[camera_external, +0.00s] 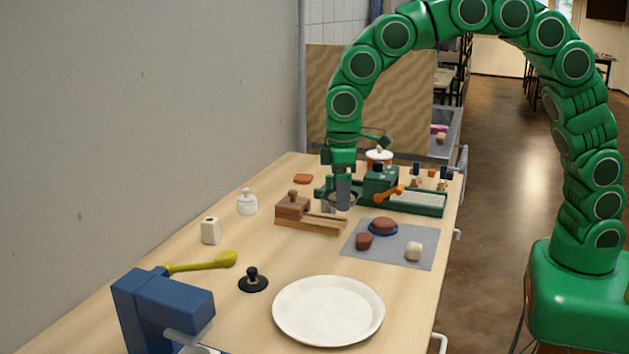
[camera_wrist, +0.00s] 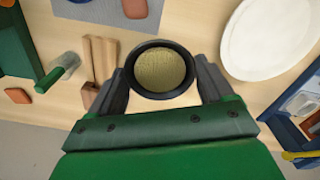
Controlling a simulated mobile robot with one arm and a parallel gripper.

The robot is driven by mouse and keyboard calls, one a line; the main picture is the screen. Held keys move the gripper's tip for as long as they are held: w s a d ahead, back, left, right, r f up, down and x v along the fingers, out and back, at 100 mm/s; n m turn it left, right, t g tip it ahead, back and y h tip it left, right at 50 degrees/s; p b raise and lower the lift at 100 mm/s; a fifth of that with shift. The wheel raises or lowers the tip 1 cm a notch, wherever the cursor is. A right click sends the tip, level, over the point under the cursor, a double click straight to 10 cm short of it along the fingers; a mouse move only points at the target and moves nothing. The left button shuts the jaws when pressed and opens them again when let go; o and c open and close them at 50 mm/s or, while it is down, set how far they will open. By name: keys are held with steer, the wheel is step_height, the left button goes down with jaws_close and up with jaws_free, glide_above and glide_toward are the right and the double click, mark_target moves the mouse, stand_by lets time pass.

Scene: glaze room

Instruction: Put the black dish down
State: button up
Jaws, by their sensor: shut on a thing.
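The black dish (camera_wrist: 132,72) is round, with a dark rim and a yellowish, grainy inside in the wrist view. My gripper (camera_wrist: 164,85) is shut on it, with one dark finger at each side. In the external view my gripper (camera_external: 341,194) points down over the far half of the table. The dish is mostly hidden behind the fingers there, just behind the wooden block tool (camera_external: 292,207). It appears held above the table; the exact gap cannot be told.
A grey mat (camera_external: 352,249) carries brown lumps, a blue dish and a pale lump. A white plate (camera_external: 328,312), black knobbed disc (camera_external: 253,281), yellow scoop (camera_external: 212,262) and blue machine (camera_external: 160,310) stand nearer. A green machine (camera_external: 430,208) is right of my gripper.

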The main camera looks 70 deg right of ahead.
steer(key=w+a+f, duration=0.3)
steer(key=w+f, duration=0.1)
steer(key=w, duration=0.5)
glide_above(281, 253)
steer(key=s, duration=0.1)
step_height(281, 253, down, 4)
steer(key=shift+s+d+f, duration=0.1)
steer(key=shift+s, duration=0.05)
steer(key=shift+w+f, duration=0.6)
steer(key=shift+f, duration=0.05)
steer(key=shift+w+a+f, duration=0.1)
steer(key=shift+a+f, duration=0.1)
steer(key=shift+f, duration=1.45)
steer(key=shift+f, duration=0.1)
steer(key=o, duration=1)
